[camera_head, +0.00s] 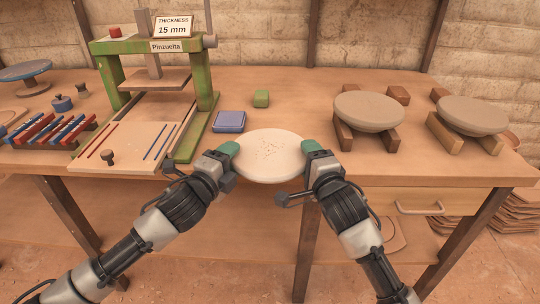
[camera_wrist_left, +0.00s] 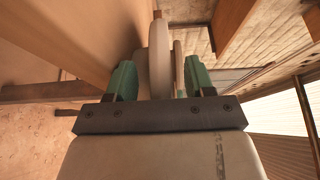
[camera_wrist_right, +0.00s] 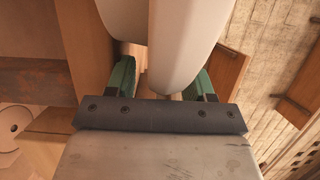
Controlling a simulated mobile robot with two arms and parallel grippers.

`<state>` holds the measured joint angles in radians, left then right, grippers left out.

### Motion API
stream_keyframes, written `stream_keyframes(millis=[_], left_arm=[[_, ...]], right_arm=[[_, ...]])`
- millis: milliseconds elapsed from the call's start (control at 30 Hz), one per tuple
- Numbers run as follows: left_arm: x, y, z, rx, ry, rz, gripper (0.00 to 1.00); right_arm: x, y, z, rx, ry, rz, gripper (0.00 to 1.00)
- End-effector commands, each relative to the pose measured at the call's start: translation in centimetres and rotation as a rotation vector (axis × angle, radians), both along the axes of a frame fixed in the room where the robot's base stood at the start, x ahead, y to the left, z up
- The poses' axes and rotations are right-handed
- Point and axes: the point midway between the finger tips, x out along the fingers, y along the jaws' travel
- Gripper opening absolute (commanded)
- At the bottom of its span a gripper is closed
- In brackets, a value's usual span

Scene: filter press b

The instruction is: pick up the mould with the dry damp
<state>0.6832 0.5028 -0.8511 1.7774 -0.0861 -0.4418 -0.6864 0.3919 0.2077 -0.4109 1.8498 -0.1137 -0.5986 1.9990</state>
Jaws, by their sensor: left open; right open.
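A round whitish mould (camera_head: 268,172) with pale crumbs on its top is at the table's front edge, between my two grippers. My left gripper (camera_head: 228,150) is open at its left rim, and my right gripper (camera_head: 314,150) is open at its right rim. In the left wrist view the pale rim (camera_wrist_left: 159,62) stands between the open green fingers. In the right wrist view a large pale rounded edge (camera_wrist_right: 182,45) is between the open fingers. I cannot tell whether the fingers touch it. Two more round moulds, a grey-brown one (camera_head: 368,112) and another (camera_head: 473,115), rest on wooden blocks at the right.
A green press (camera_head: 205,95) with a board and strips stands at the left. Red and blue bars (camera_head: 45,130) lie far left. A drawer handle (camera_head: 420,207) sticks out below the tabletop.

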Motion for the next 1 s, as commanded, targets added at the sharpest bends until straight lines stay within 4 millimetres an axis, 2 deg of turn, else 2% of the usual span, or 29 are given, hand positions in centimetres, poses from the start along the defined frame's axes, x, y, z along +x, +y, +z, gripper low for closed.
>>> stream_keyframes(millis=[367, 700, 1000], left_arm=[[0.38, -0.27, 0.0, 0.0, 0.0, -0.001, 0.53], [0.36, -0.25, -0.02, 0.0, 0.0, -0.001, 0.01], [0.37, -0.23, -0.06, 0.001, 0.001, 0.0, 0.0]], right_arm=[[0.42, 0.14, 0.0, 0.0, 0.0, 0.0, 0.53], [0.4, 0.12, -0.02, 0.0, 0.0, 0.0, 0.01], [0.4, 0.12, -0.05, 0.0, 0.001, 0.0, 0.0]])
